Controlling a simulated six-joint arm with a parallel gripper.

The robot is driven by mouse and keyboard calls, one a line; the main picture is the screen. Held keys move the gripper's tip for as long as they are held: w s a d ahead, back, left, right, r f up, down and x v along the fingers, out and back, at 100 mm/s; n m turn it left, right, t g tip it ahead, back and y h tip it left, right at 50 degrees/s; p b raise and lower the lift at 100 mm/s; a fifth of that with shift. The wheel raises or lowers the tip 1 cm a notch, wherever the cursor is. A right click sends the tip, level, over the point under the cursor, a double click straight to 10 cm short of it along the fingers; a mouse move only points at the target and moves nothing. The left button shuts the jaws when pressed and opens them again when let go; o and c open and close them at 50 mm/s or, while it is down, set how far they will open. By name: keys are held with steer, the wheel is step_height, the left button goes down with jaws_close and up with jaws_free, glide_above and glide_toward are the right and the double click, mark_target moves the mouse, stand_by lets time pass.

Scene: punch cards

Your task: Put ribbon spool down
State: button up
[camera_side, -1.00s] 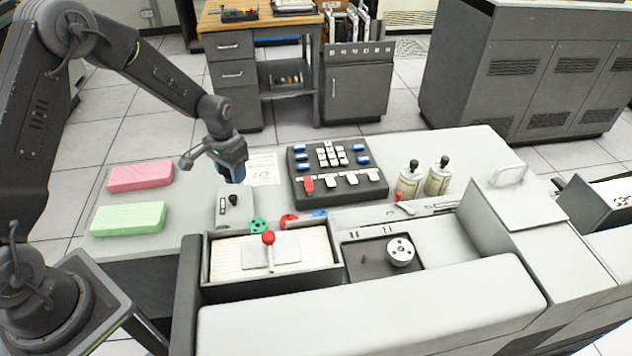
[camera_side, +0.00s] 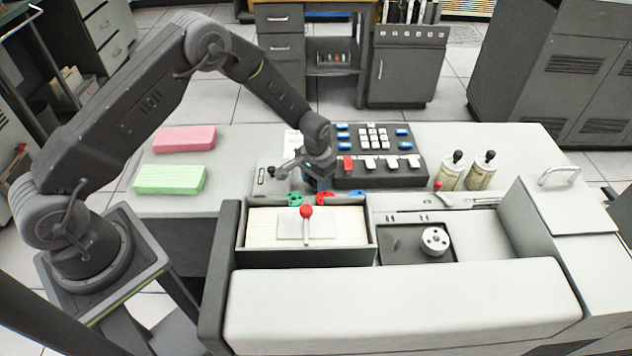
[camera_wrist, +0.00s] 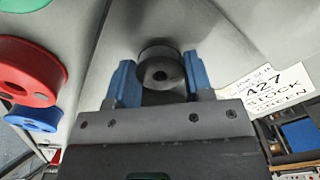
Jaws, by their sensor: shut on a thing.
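In the side view my gripper (camera_side: 319,180) is low over the grey desk, just behind the coloured spools, and largely hides the black spool. I cannot tell whether the spool touches the desk. A green spool (camera_side: 295,198), a red spool (camera_side: 323,198) and a blue spool sit near it. The red spool (camera_wrist: 25,75) and blue spool (camera_wrist: 35,117) are left in the wrist view.
A keypad console (camera_side: 380,160) stands close to the right of my gripper. A card tray (camera_side: 340,246) with a red-knobbed lever (camera_side: 307,212) is in front. Pink (camera_side: 184,139) and green (camera_side: 170,180) card stacks lie left. A paper label (camera_wrist: 265,90) lies near the spool.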

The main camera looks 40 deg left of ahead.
steer(key=shift+f, duration=0.55)
steer(key=shift+f, duration=0.15)
steer(key=o, duration=0.9)
